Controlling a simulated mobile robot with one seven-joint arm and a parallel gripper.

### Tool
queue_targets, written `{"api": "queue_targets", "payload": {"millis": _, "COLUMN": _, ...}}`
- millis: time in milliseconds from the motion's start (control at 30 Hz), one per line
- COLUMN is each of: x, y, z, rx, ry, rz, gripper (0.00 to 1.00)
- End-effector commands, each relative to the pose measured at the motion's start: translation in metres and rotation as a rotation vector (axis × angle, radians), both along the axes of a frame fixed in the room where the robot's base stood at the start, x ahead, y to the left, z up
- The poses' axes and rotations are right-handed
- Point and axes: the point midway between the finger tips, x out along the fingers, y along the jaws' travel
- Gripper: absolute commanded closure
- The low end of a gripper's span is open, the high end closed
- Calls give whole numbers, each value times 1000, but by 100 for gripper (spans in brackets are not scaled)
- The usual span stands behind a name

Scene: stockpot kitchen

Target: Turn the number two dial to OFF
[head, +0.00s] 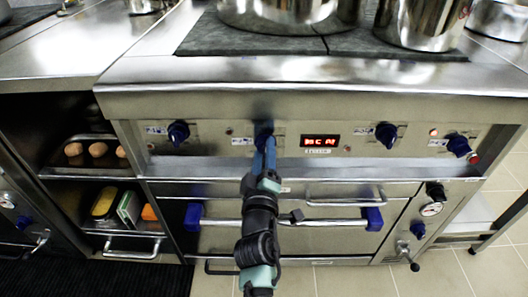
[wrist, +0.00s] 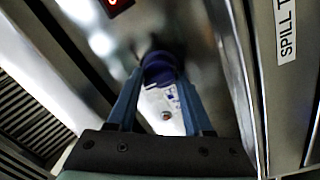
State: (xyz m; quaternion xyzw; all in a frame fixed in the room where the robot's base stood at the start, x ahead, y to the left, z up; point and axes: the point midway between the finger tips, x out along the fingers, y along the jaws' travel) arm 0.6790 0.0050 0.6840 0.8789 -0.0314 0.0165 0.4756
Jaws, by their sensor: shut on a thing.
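The number two dial is a dark blue knob (head: 264,131) on the steel front panel, second from the left and just left of the red display. It also shows in the wrist view as a dark blue knob (wrist: 160,66) between my fingertips. My gripper (head: 265,143) reaches up to the panel from below and is shut on this knob. In the wrist view, my gripper's (wrist: 160,77) two blue fingers lie on either side of the knob. The knob's pointer and the markings around it are too small or covered to read.
Other blue dials sit at the left (head: 178,133) and right (head: 386,134) of the panel. The red display (head: 321,141) is close to my gripper. An oven handle (head: 345,197) juts out below. Large pots (head: 290,12) stand on the stove top.

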Motion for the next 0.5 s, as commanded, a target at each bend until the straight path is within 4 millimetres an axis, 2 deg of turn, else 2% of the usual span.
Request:
{"api": "queue_targets", "payload": {"millis": 367, "x": 0, "y": 1, "z": -1, "rx": -10, "ry": 2, "rz": 1, "gripper": 100}}
{"api": "queue_targets", "payload": {"millis": 400, "x": 0, "y": 1, "z": -1, "rx": -9, "ry": 1, "rz": 1, "gripper": 42}}
{"api": "queue_targets", "payload": {"millis": 500, "x": 0, "y": 1, "z": -1, "rx": -8, "ry": 2, "rz": 1, "gripper": 24}}
